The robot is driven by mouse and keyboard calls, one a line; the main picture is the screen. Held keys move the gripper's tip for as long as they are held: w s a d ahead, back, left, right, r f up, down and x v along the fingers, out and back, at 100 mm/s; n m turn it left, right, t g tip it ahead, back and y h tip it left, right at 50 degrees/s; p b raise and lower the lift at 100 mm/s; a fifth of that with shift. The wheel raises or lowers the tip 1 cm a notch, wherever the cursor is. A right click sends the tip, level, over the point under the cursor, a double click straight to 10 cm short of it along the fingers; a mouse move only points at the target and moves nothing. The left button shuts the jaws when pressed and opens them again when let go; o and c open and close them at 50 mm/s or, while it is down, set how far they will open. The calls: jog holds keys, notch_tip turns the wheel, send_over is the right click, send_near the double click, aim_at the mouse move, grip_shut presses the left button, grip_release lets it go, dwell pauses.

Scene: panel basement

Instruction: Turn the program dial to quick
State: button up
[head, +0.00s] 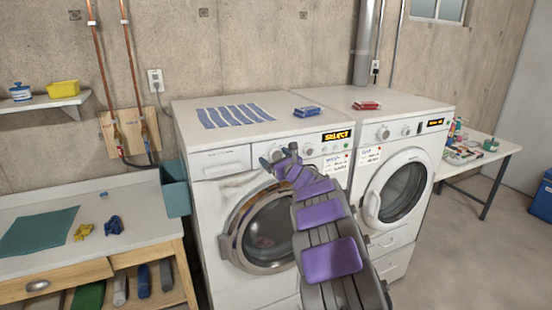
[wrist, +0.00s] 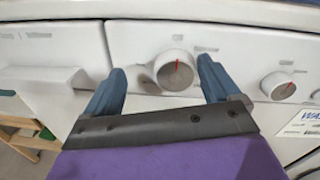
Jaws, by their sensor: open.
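The program dial (wrist: 173,72) is a round white knob with a grey face on the washer's front panel in the wrist view. Its red mark points roughly straight up. Small print sits around it, too blurred to read. My gripper (wrist: 162,68) is open, with one blue finger to the left of the dial and one to the right; I cannot tell whether either touches it. The washer's display (head: 337,135) reads SELECT.
A second knob (wrist: 278,86) with a red mark is to the right, above a paper label (wrist: 302,122). The detergent drawer (wrist: 45,85) is to the left. A dryer (head: 400,190) stands to the right, a low bench (head: 130,195) to the left.

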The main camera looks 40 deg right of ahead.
aim_at(280, 156)
jog(key=shift+w+d+f, duration=0.15)
jog(key=shift+d+f, duration=0.1)
jog(key=shift+d, duration=0.5)
jog(key=shift+w+d+f, duration=0.1)
jog(key=shift+d+f, duration=0.1)
jog(key=shift+d, duration=0.65)
jog(key=shift+c, duration=1.2)
jog(key=shift+a+r, duration=0.2)
jog(key=shift+a, duration=0.65)
jog(key=c, duration=0.5)
jog(key=shift+s+d, duration=0.1)
jog(key=shift+d, duration=0.1)
jog(key=c, duration=0.3)
